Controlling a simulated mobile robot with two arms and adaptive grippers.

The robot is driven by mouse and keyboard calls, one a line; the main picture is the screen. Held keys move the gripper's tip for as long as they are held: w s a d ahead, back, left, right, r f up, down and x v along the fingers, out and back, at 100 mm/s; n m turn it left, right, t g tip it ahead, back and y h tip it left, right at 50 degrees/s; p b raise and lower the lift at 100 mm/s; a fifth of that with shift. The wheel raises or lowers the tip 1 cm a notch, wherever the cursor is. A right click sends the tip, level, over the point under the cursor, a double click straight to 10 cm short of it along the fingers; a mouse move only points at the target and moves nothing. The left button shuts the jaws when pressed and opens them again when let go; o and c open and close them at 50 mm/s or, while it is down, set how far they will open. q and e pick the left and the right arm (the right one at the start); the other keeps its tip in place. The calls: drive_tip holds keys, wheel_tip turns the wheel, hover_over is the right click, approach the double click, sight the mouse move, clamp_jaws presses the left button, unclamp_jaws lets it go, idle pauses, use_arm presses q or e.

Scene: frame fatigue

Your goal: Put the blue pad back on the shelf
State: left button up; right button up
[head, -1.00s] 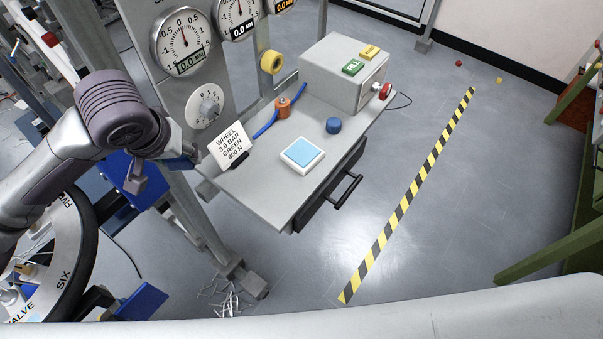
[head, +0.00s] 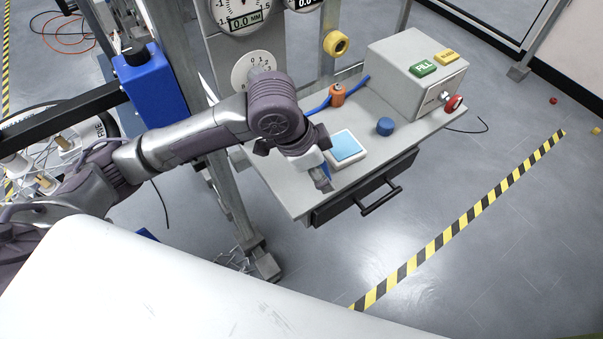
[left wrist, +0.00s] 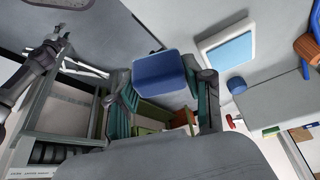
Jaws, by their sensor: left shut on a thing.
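My left gripper (head: 320,174) is over the front left part of the grey shelf (head: 284,188). In the left wrist view it is shut on a dark blue pad (left wrist: 160,76), held between its two fingers. In the head view the pad is mostly hidden by the gripper and wrist. The shelf also shows at the top of the left wrist view (left wrist: 178,22). I cannot tell whether the pad touches it. My right gripper is not in view.
A white square with a light blue top (head: 348,146) lies just right of my left gripper. A blue knob (head: 385,126), an orange item (head: 337,95) and a grey button box (head: 395,75) stand farther right and back. A drawer handle (head: 381,198) sticks out in front.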

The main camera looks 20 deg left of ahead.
use_arm(q)
hover_over(306, 181)
drive_tip(key=s, duration=0.1)
drive_tip(key=f, duration=0.3)
drive_tip(key=shift+a, duration=0.2)
drive_tip(key=shift+w+a+f, duration=0.2)
drive_tip(key=shift+a+f, duration=0.05)
drive_tip(key=shift+f, duration=0.4)
wheel_tip(306, 181, down, 2)
drive_tip(key=shift+f+p, duration=0.2)
drive_tip(key=shift+p, duration=0.2)
drive_tip(key=shift+f, duration=0.35)
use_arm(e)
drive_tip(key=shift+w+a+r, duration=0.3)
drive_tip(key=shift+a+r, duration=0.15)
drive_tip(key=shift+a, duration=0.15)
use_arm(q)
drive_tip(key=shift+f, duration=0.15)
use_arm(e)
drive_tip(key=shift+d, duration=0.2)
use_arm(q)
drive_tip(key=o, duration=1)
